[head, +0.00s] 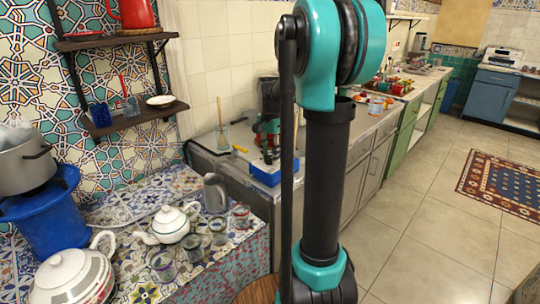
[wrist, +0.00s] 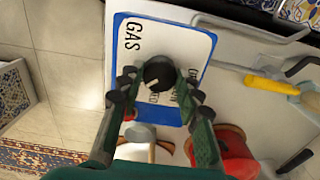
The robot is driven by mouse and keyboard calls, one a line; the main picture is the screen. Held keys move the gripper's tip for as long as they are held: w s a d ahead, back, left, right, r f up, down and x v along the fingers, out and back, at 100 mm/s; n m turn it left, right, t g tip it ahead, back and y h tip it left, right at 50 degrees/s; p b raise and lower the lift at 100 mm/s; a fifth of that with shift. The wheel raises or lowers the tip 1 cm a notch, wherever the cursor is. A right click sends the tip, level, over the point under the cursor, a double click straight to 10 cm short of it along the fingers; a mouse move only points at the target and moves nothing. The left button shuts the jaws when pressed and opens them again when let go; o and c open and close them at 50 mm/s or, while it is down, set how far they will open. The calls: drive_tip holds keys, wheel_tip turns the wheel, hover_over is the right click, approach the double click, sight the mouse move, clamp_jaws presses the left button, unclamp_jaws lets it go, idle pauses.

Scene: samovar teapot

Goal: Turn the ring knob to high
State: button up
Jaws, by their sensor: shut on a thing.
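The ring knob (wrist: 158,73) is a round black knob with a pale mark on its lower left. It sits on a white panel (wrist: 185,40) with a blue border, printed "GAS" and with other words partly covered. In the wrist view my gripper (wrist: 158,82) has its two dark green fingers on either side of the knob, shut on it. In the head view my arm fills the middle; my gripper and the knob cannot be made out there.
In the wrist view a yellow-handled tool (wrist: 270,85) lies right of the panel, and a red rounded object (wrist: 238,155) is below right. In the head view a white teapot (head: 170,226) and several glasses stand on the tiled counter at left. The floor at right is open.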

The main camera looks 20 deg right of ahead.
sight(270, 157)
drive_tip(key=o, duration=1.2)
drive_tip(key=shift+r, duration=0.1)
wheel_tip(270, 157, up, 12)
drive_tip(key=shift+f, duration=0.1)
drive_tip(key=shift+c, duration=0.6)
